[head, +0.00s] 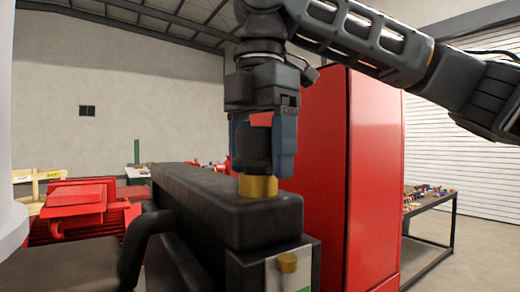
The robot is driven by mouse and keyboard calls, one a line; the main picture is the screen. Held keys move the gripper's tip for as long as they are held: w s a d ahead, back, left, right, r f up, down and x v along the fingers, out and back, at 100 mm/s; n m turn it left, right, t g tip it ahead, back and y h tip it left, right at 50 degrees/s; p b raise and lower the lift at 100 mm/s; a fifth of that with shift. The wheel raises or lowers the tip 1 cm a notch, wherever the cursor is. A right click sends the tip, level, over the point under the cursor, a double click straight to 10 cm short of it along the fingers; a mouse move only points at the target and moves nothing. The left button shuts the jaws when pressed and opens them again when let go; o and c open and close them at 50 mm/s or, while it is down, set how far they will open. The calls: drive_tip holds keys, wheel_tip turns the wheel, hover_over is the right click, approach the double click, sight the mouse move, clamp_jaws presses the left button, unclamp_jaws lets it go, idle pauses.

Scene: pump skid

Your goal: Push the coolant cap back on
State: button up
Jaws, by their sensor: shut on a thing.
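My gripper (261,165) points straight down, with a blue-grey finger on each side. It is shut on the coolant cap (256,150), a dark, roughly cylindrical piece held upright between the fingers. Directly below stands a short brass-coloured neck (258,187) on top of a long black tank (225,206). The cap appears lined up over the neck, its lower edge at the neck's top. I cannot tell from this view whether it is seated, only touching, or slightly above. The inside of the neck is hidden.
A tall red cabinet (370,170) stands close behind and right of the gripper. A black pipe (140,245) curves at the tank's left. A red motor (78,208) sits farther left. A brass knob (287,262) is on the tank's front. A table (450,204) with small parts is at right.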

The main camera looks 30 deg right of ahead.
drive_tip(key=shift+f, duration=0.55)
drive_tip(key=o, duration=1.2)
drive_tip(key=shift+r, duration=0.15)
wheel_tip(320, 180, up, 8)
drive_tip(key=shift+f, duration=0.2)
